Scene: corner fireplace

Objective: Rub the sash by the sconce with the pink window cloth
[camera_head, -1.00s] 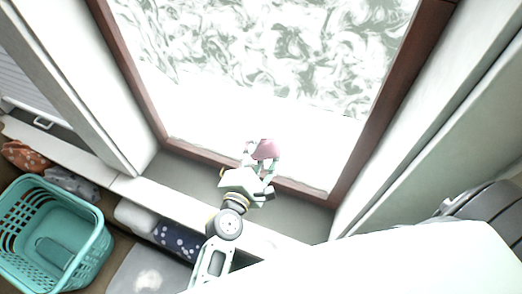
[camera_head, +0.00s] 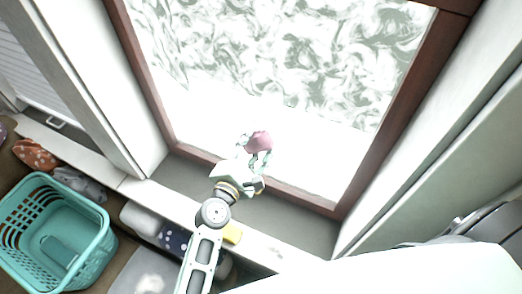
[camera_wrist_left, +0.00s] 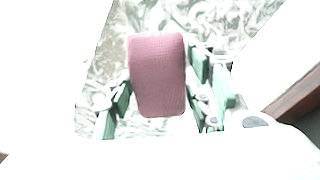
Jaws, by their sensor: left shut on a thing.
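The pink window cloth (camera_head: 258,141) is in my left gripper (camera_head: 254,157), which is shut on it in front of the lower part of the window. In the left wrist view the cloth (camera_wrist_left: 157,75) sits between the two green-padded fingers (camera_wrist_left: 165,90). The window sash (camera_head: 379,121) has a reddish-brown frame around a pane with a white and grey-green swirl pattern. I cannot tell whether the cloth touches the pane. No sconce shows in these frames. My right gripper is not in view.
A teal basket (camera_head: 58,232) stands at the lower left, near an orange patterned cloth (camera_head: 34,154). A dark blue dotted roll (camera_head: 174,238) and a yellow thing (camera_head: 232,233) lie by the sill (camera_head: 285,216). White window reveals flank both sides.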

